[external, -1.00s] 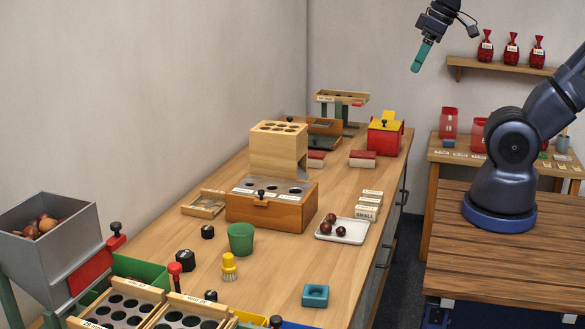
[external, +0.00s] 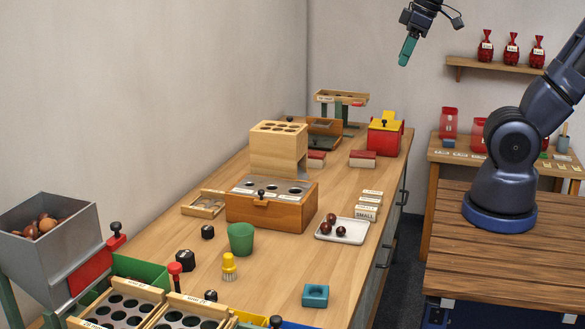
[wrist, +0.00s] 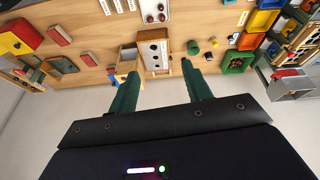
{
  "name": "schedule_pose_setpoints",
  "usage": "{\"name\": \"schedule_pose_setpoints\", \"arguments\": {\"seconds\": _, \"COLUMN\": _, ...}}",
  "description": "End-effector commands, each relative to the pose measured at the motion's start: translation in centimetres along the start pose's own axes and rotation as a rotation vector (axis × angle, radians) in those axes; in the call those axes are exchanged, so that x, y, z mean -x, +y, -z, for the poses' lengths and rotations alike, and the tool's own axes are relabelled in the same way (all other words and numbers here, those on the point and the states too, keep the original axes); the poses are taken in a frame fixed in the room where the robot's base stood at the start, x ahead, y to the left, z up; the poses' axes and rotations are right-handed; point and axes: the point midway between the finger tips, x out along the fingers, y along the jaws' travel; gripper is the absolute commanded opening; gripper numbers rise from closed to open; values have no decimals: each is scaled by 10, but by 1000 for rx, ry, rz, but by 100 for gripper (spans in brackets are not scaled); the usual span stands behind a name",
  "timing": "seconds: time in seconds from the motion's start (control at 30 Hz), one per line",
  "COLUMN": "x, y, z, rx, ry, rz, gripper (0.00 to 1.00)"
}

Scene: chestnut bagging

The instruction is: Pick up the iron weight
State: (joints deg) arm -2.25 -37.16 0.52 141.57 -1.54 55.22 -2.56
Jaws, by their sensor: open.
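Two dark block-like pieces on the bench look like iron weights: a smaller one (external: 208,232) left of the green cup (external: 241,239), and a larger one (external: 185,261) with a pale label nearer the camera. I cannot tell which is the named weight. My gripper (external: 407,50) is high above the far right of the bench, well apart from both pieces, with teal fingers pointing down. In the wrist view my gripper (wrist: 160,69) has its two fingers spread with nothing held between them. The weights are too small to make out surely there.
A wooden box stand (external: 270,210) stands mid-bench. A white tray (external: 322,238) with several chestnuts lies to its right. A grey hopper (external: 75,250) is at left. The air around my gripper is clear.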

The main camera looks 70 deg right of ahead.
Motion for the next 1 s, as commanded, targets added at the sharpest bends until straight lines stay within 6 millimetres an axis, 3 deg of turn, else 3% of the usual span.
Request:
{"name": "schedule_pose_setpoints", "arguments": {"seconds": 0.47, "x": -38, "y": -37, "z": 109, "rx": 313, "ry": -131, "rz": -14, "gripper": 49}}
{"name": "schedule_pose_setpoints", "arguments": {"seconds": 0.77, "x": -80, "y": -76, "z": 170, "rx": 512, "ry": -204, "rz": -18, "gripper": 49}}
{"name": "schedule_pose_setpoints", "arguments": {"seconds": 1.0, "x": -124, "y": -116, "z": 212, "rx": 672, "ry": -260, "rz": -18, "gripper": 49}}
